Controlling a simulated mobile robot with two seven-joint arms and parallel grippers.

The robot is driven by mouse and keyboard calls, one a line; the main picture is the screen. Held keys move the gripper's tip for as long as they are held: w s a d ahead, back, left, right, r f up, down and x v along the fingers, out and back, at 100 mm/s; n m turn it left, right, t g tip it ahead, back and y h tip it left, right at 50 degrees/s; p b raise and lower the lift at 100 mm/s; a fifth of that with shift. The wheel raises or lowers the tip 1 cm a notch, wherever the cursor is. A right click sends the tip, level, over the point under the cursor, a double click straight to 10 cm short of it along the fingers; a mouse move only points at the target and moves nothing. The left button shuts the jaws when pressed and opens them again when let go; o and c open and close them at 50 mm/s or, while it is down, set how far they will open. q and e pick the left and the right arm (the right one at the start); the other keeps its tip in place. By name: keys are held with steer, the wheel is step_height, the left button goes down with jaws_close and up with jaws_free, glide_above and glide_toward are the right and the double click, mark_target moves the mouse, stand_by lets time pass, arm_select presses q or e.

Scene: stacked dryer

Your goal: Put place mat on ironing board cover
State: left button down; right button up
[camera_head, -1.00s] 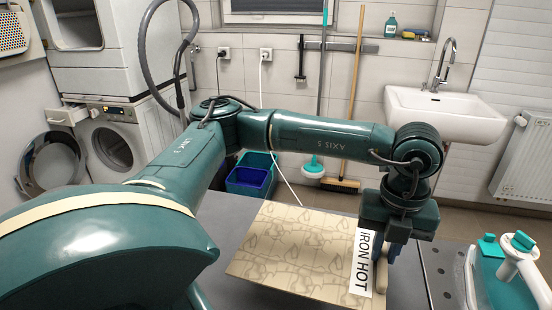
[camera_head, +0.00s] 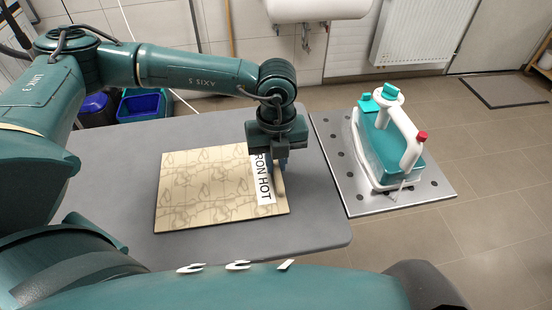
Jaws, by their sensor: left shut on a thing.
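The place mat (camera_head: 205,190) is a flat beige rectangle with a brown line pattern and a white strip lettered "IRON HOT" near its right edge. My left gripper (camera_head: 279,183) comes down over the mat's right side and is shut on it there, hiding part of the strip. The grey ironing board cover (camera_head: 120,155) spreads under the mat. The mat lies over the cover's middle; I cannot tell whether it touches the cover or hangs just above it. My right gripper is not in view.
A teal and white iron (camera_head: 385,150) stands on a metal rest plate (camera_head: 435,185) at the board's right end. Bare cover shows around the mat. Beyond the board are blue tubs (camera_head: 140,105), a white sink (camera_head: 318,8) and a radiator (camera_head: 425,28).

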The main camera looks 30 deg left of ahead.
arm_select(q)
steer(key=shift+f, duration=0.15)
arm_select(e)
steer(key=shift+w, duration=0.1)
arm_select(q)
steer(key=shift+f, duration=0.15)
steer(key=c, duration=1.4)
jaws_free()
steer(key=shift+c, duration=0.2)
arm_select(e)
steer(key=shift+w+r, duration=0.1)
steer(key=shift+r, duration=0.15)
arm_select(q)
steer(key=shift+r, duration=0.25)
step_height(320, 180, up, 12)
steer(key=shift+s+d, duration=0.1)
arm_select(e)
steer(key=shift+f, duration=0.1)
